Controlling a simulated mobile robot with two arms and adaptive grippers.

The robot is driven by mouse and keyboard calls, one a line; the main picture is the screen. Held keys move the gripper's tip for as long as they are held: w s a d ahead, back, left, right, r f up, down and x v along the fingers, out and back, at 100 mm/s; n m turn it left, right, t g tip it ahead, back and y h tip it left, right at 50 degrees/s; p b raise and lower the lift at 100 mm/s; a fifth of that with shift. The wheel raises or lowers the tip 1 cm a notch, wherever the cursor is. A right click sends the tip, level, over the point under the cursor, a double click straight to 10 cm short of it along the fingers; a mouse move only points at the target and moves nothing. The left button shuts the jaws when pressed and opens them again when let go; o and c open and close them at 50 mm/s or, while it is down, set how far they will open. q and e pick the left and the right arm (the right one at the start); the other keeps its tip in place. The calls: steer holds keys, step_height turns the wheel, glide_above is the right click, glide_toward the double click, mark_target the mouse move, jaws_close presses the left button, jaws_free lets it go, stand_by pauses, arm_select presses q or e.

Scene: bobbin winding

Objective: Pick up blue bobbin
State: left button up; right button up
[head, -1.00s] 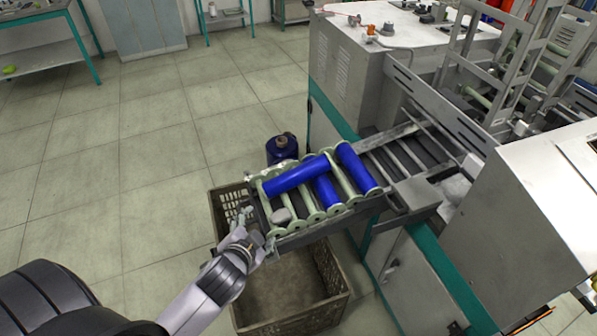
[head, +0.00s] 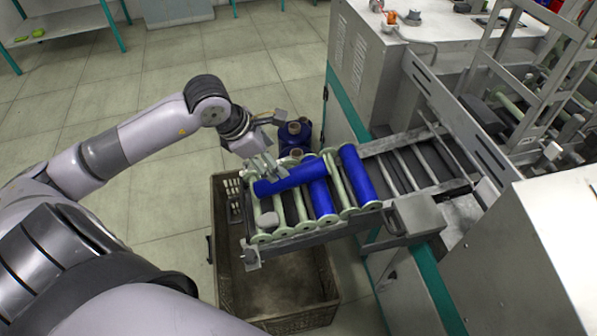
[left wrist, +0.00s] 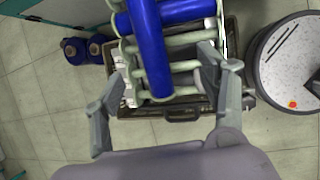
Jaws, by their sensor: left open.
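Three blue bobbins show on the rack (head: 290,235) at the machine's end. One blue bobbin (head: 283,181) lies slantwise on top, across the pale green bobbins (head: 298,205). A second blue bobbin (head: 322,199) sits lower, partly under it, and a third (head: 360,178) lies to the right. My left gripper (head: 276,145) is open above the rack's far left end. In the left wrist view its fingers (left wrist: 162,62) stand apart on either side of the slanting blue bobbin (left wrist: 150,50), with nothing clearly gripped. My right gripper is not in view.
A brown crate (head: 232,285) stands on the floor below the rack. Dark blue spools (head: 294,136) stand on the floor behind it. The grey machine (head: 385,90) blocks the right side. Open tiled floor (head: 165,235) lies to the left.

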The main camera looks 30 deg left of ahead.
mark_target(291, 177)
arm_select(q)
steer(key=shift+y, duration=0.4)
steer(key=b+x, duration=0.1)
steer(key=x, duration=0.2)
steer(key=a+b+x, duration=0.1)
steer(key=b+x, duration=0.1)
steer(key=x, duration=0.2)
steer(key=b+x, duration=0.2)
steer(key=x, duration=0.2)
steer(key=shift+a+f, duration=0.2)
steer(key=shift+a, duration=0.15)
steer(key=shift+w+f, duration=0.25)
steer(key=shift+f, duration=0.1)
steer(key=b+x, duration=0.3)
steer(key=x, duration=0.2)
steer(key=shift+w, duration=0.1)
steer(key=shift+r, duration=0.1)
steer(key=c, duration=1.5)
steer(key=shift+o, duration=0.2)
